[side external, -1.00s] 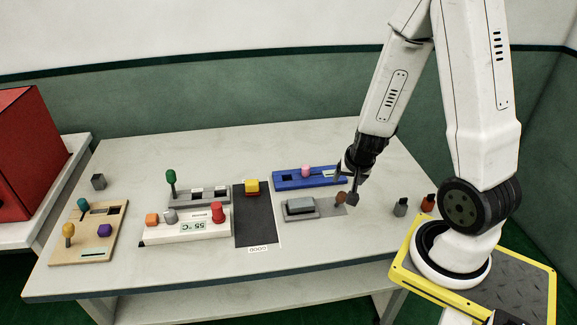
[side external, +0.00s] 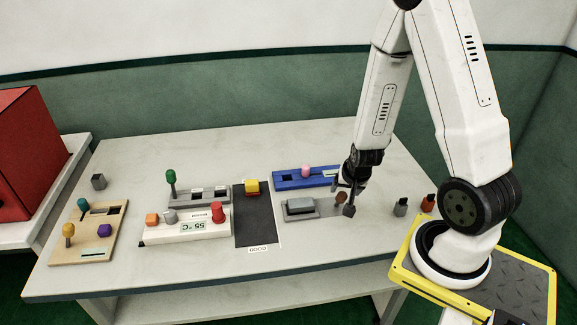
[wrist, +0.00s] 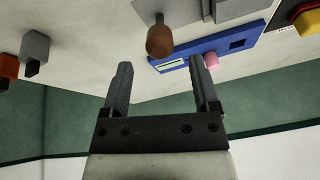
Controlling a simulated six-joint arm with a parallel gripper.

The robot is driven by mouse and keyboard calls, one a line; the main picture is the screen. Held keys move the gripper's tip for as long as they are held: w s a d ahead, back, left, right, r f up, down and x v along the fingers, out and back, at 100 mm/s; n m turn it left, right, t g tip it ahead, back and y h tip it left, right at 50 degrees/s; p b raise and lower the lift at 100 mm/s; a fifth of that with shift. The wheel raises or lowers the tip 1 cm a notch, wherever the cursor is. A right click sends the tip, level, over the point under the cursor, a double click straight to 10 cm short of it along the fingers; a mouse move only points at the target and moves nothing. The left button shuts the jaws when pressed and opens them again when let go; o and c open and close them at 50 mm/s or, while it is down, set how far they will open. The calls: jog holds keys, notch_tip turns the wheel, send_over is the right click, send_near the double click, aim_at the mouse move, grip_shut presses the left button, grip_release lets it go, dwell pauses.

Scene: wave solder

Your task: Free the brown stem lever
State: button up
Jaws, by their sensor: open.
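The brown stem lever (side external: 340,199) stands at the right end of a grey plate with a raised grey block (side external: 300,205). Its brown knob (wrist: 160,38) shows in the wrist view just past the fingertips, in line with the gap between them. My gripper (side external: 342,198) is open and low over that end of the plate; in the side view its fingers partly cover the lever. In the wrist view both fingers of my gripper (wrist: 160,62) are apart with nothing held. Whether either finger touches the lever I cannot tell.
A blue panel (side external: 290,182) with a pink knob (side external: 306,171) lies behind the plate. A grey piece (side external: 401,207) and a dark-topped red-orange piece (side external: 428,203) stand to the right. A dark mat (side external: 255,222) with a yellow block (side external: 252,187) lies to the left.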

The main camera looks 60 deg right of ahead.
aim_at(339, 207)
jog(key=shift+x, duration=3.45)
grip_shut()
